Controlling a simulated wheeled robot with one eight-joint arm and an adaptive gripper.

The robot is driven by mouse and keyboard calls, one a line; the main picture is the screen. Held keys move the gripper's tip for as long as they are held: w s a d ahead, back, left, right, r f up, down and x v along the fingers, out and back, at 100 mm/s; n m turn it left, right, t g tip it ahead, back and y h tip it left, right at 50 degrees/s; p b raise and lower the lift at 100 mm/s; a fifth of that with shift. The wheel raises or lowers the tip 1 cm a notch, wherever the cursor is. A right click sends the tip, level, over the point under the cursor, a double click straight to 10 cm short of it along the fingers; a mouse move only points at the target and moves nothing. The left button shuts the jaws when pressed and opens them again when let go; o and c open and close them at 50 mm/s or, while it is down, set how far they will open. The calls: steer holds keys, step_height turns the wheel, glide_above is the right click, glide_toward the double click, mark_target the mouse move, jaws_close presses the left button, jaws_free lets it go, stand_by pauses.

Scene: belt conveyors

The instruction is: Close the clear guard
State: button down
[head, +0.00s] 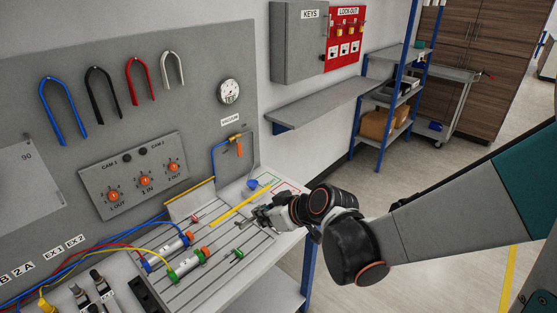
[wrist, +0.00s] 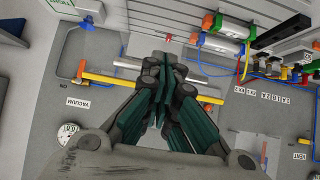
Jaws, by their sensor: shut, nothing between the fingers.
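The clear guard (head: 190,201) looks like a pale see-through panel at the back of the slotted bench, below the wall panel. A yellow strip runs along its upper edge in the head view. In the wrist view, the see-through sheet (wrist: 207,60) lies partly behind my fingers, so its outline and exact angle are hard to tell. My gripper (head: 251,217) is shut and empty, low over the bench, to the right of the guard in the head view. In the wrist view, my gripper (wrist: 162,62) covers part of the guard area. I cannot tell whether it touches the guard.
A second yellow bar (head: 233,207) lies across the bench. Cylinders (head: 187,262) with coloured ends and hoses occupy the bench's near left. A blue bent tube with an orange valve (head: 238,145) stands behind. A grey shelf (head: 325,102) juts from the wall. Floor right of the bench is free.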

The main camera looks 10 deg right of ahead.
step_height(320, 180, down, 14)
steer(key=s+d+b, duration=0.1)
steer(key=s+b, duration=0.1)
steer(key=b, duration=0.9)
steer(key=shift+d+f, duration=0.15)
steer(key=shift+f, duration=0.05)
